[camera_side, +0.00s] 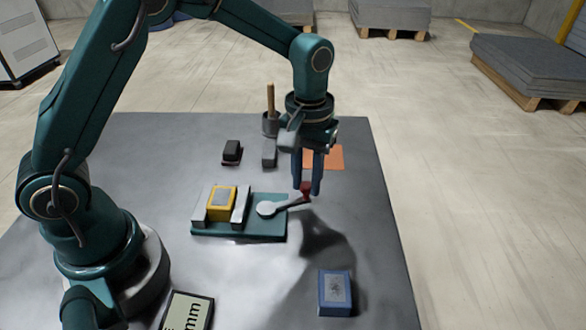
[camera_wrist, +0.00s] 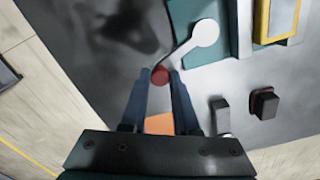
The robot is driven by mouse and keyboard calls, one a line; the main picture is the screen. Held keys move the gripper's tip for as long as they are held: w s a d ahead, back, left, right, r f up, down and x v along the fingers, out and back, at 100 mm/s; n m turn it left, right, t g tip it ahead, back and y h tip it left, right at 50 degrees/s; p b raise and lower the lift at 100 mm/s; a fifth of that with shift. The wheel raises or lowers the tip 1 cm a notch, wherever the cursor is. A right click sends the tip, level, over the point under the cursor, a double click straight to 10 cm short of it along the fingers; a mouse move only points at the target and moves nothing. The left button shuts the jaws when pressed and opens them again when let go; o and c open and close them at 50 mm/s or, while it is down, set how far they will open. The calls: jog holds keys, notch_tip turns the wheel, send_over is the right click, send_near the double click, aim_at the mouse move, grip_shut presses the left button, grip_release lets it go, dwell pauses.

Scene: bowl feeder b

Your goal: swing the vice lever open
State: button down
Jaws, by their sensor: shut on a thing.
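The vice (camera_side: 240,230) has a green base and grey jaws and stands on the middle of the table. A yellow-rimmed block (camera_side: 221,203) sits between its jaws. Its pale lever (camera_side: 268,208) runs from a round hub to a red knob (camera_side: 305,188) beyond the base's right edge. In the wrist view the lever (camera_wrist: 204,34) and the red knob (camera_wrist: 159,75) show at the fingertips. My gripper (camera_side: 307,190) points down with its blue fingers shut on the knob; it also shows in the wrist view (camera_wrist: 160,78).
A blue block (camera_side: 335,292) lies at the front right and a display (camera_side: 188,312) at the front edge. Behind the vice are a dark block (camera_side: 232,151), a grey block (camera_side: 269,154), a cup with a wooden handle (camera_side: 270,122) and an orange patch (camera_side: 323,158). Table right of the lever is clear.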

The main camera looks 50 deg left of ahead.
jog(key=shift+r, duration=0.1)
dwell(0.6)
jog(key=shift+w+a+n, duration=0.15)
jog(key=shift+a+n, duration=0.35)
jog(key=shift+n, duration=0.25)
jog(key=shift+w+a+n, duration=0.15)
jog(key=shift+a+n, duration=0.3)
jog(key=shift+n, duration=0.3)
jog(key=a+n, duration=0.2)
jog(key=n, duration=0.1)
jog(key=shift+a+n, duration=0.2)
jog(key=shift+n, duration=0.1)
jog(key=a+n, duration=0.2)
jog(key=n, duration=0.1)
jog(key=shift+s+a+n, duration=0.1)
jog(key=shift+s+n, duration=0.2)
jog(key=shift+s+a+n, duration=0.35)
jog(key=shift+a+n, duration=0.15)
jog(key=shift+n, duration=0.4)
jog(key=shift+s+a+n, duration=0.35)
jog(key=shift+a+n, duration=0.1)
jog(key=shift+n, duration=0.45)
jog(key=shift+s, duration=0.1)
jog(key=c, duration=0.6)
grip_release()
jog(key=shift+c, duration=0.2)
